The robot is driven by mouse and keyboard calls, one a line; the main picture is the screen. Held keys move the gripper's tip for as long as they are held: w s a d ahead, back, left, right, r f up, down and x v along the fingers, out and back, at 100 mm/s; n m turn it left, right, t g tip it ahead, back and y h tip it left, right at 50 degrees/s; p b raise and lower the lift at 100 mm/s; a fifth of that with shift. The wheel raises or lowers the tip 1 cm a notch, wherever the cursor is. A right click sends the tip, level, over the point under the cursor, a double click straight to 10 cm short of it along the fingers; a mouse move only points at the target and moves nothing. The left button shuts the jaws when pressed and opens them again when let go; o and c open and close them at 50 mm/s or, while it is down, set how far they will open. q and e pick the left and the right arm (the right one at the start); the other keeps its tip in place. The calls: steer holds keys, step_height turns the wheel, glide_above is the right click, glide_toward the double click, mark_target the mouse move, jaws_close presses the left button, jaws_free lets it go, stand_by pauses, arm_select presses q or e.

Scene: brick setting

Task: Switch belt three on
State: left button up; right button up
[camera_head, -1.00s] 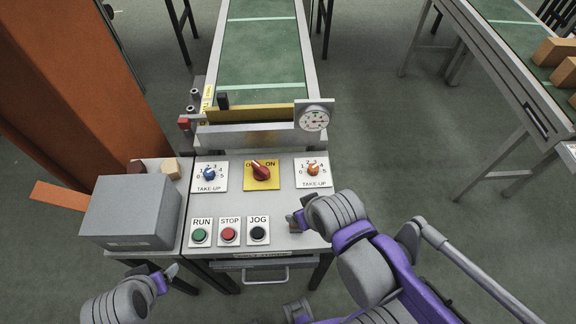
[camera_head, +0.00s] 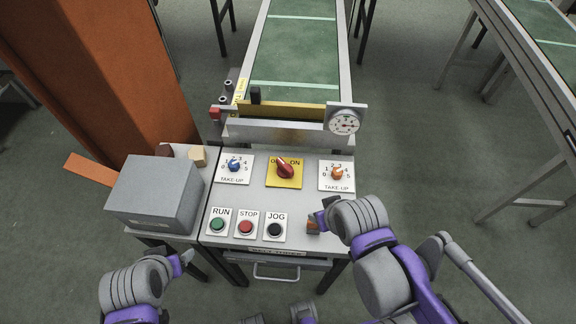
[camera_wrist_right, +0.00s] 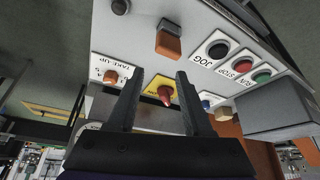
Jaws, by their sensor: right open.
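A red selector switch (camera_head: 285,168) sits on a yellow plate (camera_head: 285,184) in the back middle of the control panel. Its handle tilts to the upper left, over the OFF lettering; ON reads clearly to its right. In the right wrist view, the red switch (camera_wrist_right: 165,94) shows between the fingers of my right gripper (camera_wrist_right: 158,76), which is open, empty and apart from it. In the head view my right wrist is over the panel's right front. My left gripper (camera_head: 185,258) is off the panel's front left; its jaw state is unclear.
Blue (camera_head: 234,166) and orange (camera_head: 337,173) TAKE-UP knobs flank the switch. RUN (camera_head: 217,225), STOP (camera_head: 246,227) and JOG (camera_head: 275,229) buttons line the front. An orange-topped block (camera_wrist_right: 169,42) sits beside JOG. A grey box (camera_head: 150,190) stands left; a conveyor (camera_head: 300,50) lies behind.

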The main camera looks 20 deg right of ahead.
steer(key=shift+w+d+r, duration=0.15)
steer(key=shift+w, duration=0.15)
steer(key=shift+c, duration=1.2)
steer(key=shift+w+d+r+n+g+y+b, duration=0.15)
steer(key=shift+w+d+r+g+b, duration=0.15)
steer(key=shift+w, duration=0.25)
steer(key=shift+w+d+r+n+g+y+b, duration=0.15)
steer(key=shift+w+r+g+b, duration=0.2)
steer(key=shift+w, duration=0.2)
jaws_close()
steer(key=w+d+r+n+y+b, duration=0.1)
steer(key=w+d+r+y, duration=0.1)
steer(key=w+d, duration=0.2)
steer(key=w+d+r+n+g+y+b, duration=0.1)
steer(key=w+d+r+n+y+b, duration=0.1)
steer(key=w, duration=0.3)
steer(key=w+d+r+n+g+y+b, duration=0.1)
steer(key=w+d+r+n+y, duration=0.1)
steer(key=w+d, duration=0.3)
steer(key=shift+d+r+y+b, duration=0.3)
steer(key=shift+d+r+b, duration=0.05)
steer(key=shift+r, duration=0.2)
